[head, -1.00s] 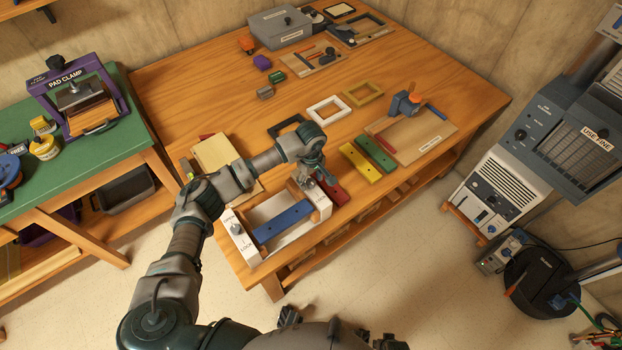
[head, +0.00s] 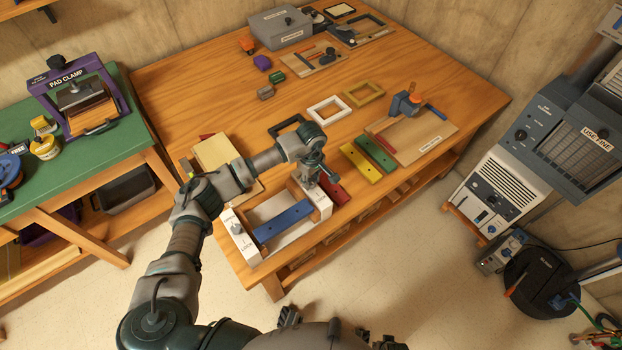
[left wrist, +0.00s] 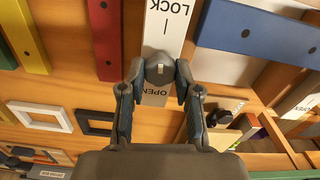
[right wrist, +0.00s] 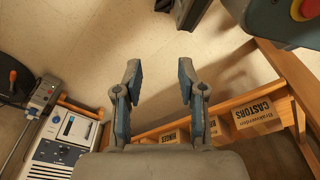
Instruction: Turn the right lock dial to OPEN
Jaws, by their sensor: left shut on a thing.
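The right lock dial (left wrist: 159,73) is a grey knob with a small light mark, on a white end plate (left wrist: 166,22) lettered LOCK and OPEN. My left gripper (head: 311,182) is shut on this dial from above, with a finger on either side of it. I cannot tell for certain which word the mark points to. In the head view the gripper hides most of the dial. The left lock dial (head: 236,229) is on the other white end plate, across the blue bar (head: 282,221). My right gripper (right wrist: 160,72) is open and empty over the floor, off the table's edge.
A red bar (head: 334,190), a yellow bar (head: 360,164) and a green bar (head: 375,153) lie right of the lock fixture. Black, white (head: 328,109) and yellow frames lie behind it. Small bins (right wrist: 260,117) sit under the tabletop.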

